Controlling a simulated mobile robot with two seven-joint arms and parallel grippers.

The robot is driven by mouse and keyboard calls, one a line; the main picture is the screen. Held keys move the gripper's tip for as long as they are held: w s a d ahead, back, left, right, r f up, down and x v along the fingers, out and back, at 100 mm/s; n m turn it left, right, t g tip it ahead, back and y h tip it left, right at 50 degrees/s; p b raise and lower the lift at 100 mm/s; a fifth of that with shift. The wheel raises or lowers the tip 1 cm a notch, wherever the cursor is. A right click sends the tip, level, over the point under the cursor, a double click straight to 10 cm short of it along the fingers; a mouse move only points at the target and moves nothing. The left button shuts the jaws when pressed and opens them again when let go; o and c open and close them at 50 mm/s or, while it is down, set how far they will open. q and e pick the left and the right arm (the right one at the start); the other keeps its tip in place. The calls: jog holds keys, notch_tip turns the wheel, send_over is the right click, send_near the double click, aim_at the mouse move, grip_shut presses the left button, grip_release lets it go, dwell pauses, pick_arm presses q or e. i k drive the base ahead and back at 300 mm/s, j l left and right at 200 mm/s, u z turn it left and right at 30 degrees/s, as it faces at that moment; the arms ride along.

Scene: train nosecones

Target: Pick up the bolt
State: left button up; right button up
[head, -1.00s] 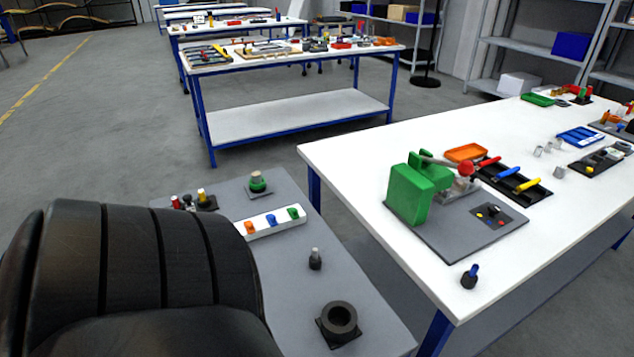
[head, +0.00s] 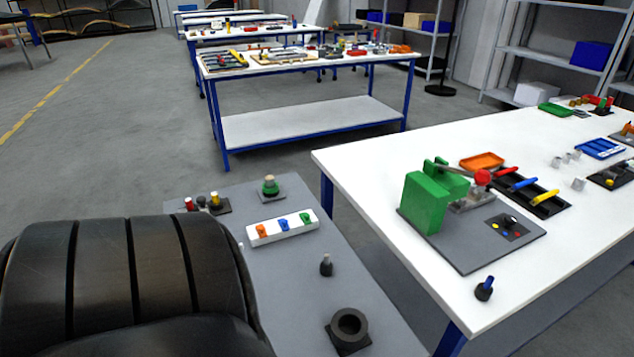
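Two small upright pieces could be the bolt, and I cannot tell which. One is a grey pin in a black base (head: 326,266), standing on the low grey table (head: 290,290). The other is a blue-topped pin in a black base (head: 484,289), near the front corner of the white table (head: 520,290). Neither of my grippers is in view.
A large ribbed black shape (head: 130,275) hides the lower left. The grey table also holds a black ring (head: 349,327), a white strip with coloured pieces (head: 282,228) and a green-based knob (head: 270,187). A green clamp fixture (head: 424,203) stands on the white table.

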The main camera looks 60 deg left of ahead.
aim_at(326, 265)
jog(key=u, duration=1.5)
jog(key=i+l+u, duration=0.2)
jog(key=u, duration=0.2)
jog(key=i+l+u, duration=0.15)
jog(key=l+u, duration=0.2)
